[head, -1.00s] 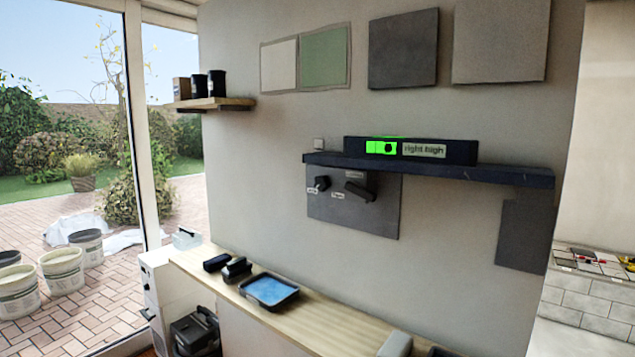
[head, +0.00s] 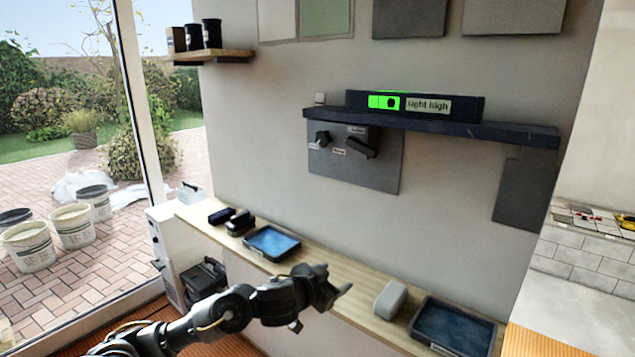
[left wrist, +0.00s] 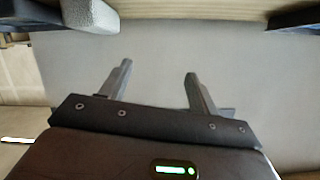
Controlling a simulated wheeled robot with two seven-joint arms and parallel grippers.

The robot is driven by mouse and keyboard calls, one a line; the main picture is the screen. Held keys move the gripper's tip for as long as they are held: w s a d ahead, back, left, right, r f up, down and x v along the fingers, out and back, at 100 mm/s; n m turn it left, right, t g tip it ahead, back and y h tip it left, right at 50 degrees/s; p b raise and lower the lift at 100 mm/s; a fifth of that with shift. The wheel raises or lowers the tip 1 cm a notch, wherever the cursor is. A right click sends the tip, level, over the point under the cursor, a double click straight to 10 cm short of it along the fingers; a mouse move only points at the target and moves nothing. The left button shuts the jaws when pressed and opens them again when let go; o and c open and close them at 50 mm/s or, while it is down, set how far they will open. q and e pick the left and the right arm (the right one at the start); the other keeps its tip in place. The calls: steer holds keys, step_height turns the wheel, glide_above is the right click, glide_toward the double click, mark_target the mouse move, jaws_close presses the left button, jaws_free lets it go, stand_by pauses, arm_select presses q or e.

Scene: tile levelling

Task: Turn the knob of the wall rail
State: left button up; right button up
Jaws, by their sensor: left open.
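The dark blue wall rail (head: 440,127) carries a box with a lit green indicator (head: 384,102) and a label that seems to read "right high". Under its left part is a grey panel (head: 375,178) with a small dark knob (head: 322,138) at left and a larger dark lever-like handle (head: 362,148) to its right. My left gripper (head: 338,287) is in front of the wooden bench, well below the panel and apart from it. In the left wrist view its two fingers (left wrist: 157,70) are spread with nothing between them. My right gripper is out of view.
A wooden bench (head: 350,279) runs below the panel. On it are a blue-filled tray (head: 271,242), a grey block (head: 391,299) and a larger dark tray (head: 452,326). A small shelf (head: 210,56) holds dark cups. The wall between bench and panel is clear.

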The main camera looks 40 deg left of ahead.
arm_select(q)
steer(key=w+a+r+t, duration=0.1)
steer(key=w+a+r, duration=0.15)
steer(key=r, duration=0.45)
steer(key=w+a+r+t, duration=0.1)
steer(key=w+a+r, duration=0.1)
steer(key=a+r, duration=0.35)
steer(key=n+t, duration=0.2)
glide_toward(321, 138)
steer(key=w+p, duration=0.4)
steer(key=w, duration=0.3)
steer(key=shift+w+r+p, duration=0.2)
steer(key=shift+w+p, duration=0.15)
steer(key=shift+w, duration=0.05)
steer(key=shift+w+f, duration=0.1)
steer(key=shift+w, duration=0.25)
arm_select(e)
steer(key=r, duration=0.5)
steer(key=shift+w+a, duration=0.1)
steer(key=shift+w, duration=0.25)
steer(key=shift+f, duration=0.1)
